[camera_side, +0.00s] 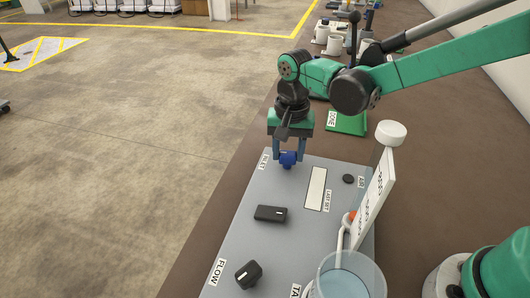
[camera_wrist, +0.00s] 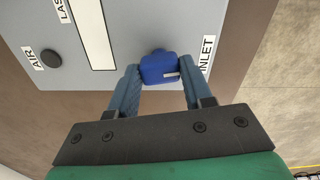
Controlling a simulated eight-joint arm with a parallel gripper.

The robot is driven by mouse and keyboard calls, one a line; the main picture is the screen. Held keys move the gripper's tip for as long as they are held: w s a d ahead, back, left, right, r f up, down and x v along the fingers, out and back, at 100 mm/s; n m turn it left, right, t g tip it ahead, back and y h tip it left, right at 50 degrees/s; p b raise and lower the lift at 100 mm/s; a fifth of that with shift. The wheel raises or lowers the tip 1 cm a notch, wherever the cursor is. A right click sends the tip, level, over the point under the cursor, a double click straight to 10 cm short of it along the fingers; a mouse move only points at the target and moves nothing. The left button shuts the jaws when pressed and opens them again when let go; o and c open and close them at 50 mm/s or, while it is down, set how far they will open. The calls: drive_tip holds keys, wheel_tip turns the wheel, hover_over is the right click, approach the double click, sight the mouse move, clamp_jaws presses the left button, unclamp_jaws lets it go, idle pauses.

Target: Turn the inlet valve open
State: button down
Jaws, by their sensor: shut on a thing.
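The inlet valve is a blue knob (camera_side: 287,160) at the far end of the grey panel (camera_side: 240,240), beside the INLET label (camera_side: 265,160). It also shows in the wrist view as a blue block (camera_wrist: 160,68) with a small white mark. My gripper (camera_side: 290,157) points down over the knob. In the wrist view its blue fingers (camera_wrist: 160,75) stand on the left and right sides of the knob and are shut on it. The part of the knob under the fingers is hidden.
A black FLOW knob (camera_side: 248,274), a black rocker (camera_side: 270,213) and a round AIR button (camera_side: 348,179) sit on the panel. A white upright sign (camera_side: 372,200) and a clear container (camera_side: 345,280) stand on its right. A green DONE stand (camera_side: 346,124) is behind.

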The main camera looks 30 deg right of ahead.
sight(288, 153)
drive_tip(key=shift+m, duration=1)
drive_tip(key=shift+c, duration=1.8)
unclamp_jaws()
drive_tip(key=shift+r, duration=2.85)
